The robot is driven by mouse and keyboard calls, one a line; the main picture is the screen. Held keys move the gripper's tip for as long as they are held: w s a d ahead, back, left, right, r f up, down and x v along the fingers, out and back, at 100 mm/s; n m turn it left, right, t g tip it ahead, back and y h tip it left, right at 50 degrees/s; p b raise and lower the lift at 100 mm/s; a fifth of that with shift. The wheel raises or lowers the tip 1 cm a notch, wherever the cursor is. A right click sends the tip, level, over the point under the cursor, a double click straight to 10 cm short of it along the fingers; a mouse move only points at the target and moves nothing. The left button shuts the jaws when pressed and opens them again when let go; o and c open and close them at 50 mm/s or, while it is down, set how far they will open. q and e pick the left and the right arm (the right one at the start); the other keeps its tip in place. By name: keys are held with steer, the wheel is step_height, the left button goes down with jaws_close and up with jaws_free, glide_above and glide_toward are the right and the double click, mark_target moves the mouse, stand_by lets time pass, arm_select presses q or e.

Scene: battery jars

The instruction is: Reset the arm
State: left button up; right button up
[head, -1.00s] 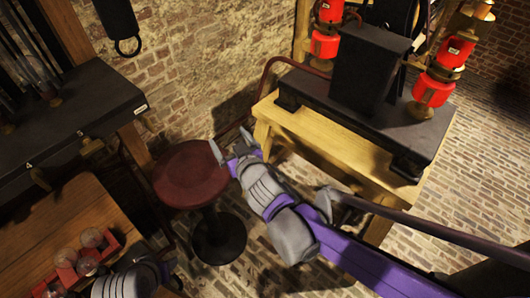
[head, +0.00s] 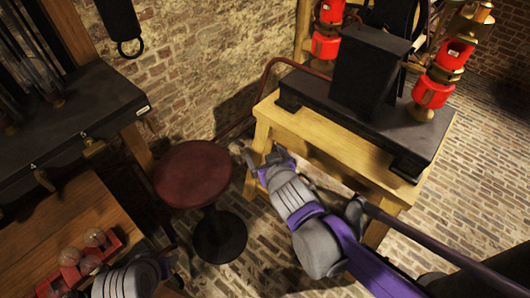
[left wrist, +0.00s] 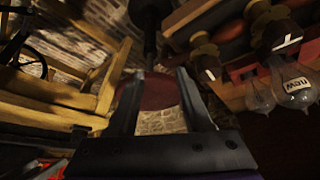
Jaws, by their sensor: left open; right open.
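My right gripper (head: 266,163) is open and empty. It is in the air in the head view, between the red round stool (head: 193,174) and the wooden bench (head: 335,145), with its purple and grey arm coming from the lower right. My left gripper is at the bottom left of the head view, its fingers hard to make out there. In the left wrist view the left gripper (left wrist: 158,105) is open, its two dark fingers apart with nothing between them. The stool's red seat (left wrist: 160,94) shows beyond them.
A red rack (head: 72,272) with glass bulbs stands on the wooden table (head: 42,220) at lower left. A glass jar labelled "new" (left wrist: 297,86) shows in the left wrist view. A dark shelf (head: 95,98) is at left. Brick floor is open at right.

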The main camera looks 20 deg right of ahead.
steer(key=s+d+f+g, duration=0.2)
steer(key=s+f+g, duration=0.1)
steer(key=s, duration=0.5)
steer(key=s+d+f+m+g, duration=0.1)
steer(key=s+d+f+g, duration=0.2)
steer(key=s, duration=0.6)
step_height(320, 180, down, 2)
steer(key=shift+s+d+g, duration=0.15)
steer(key=shift+s+g, duration=0.1)
steer(key=shift+g, duration=0.15)
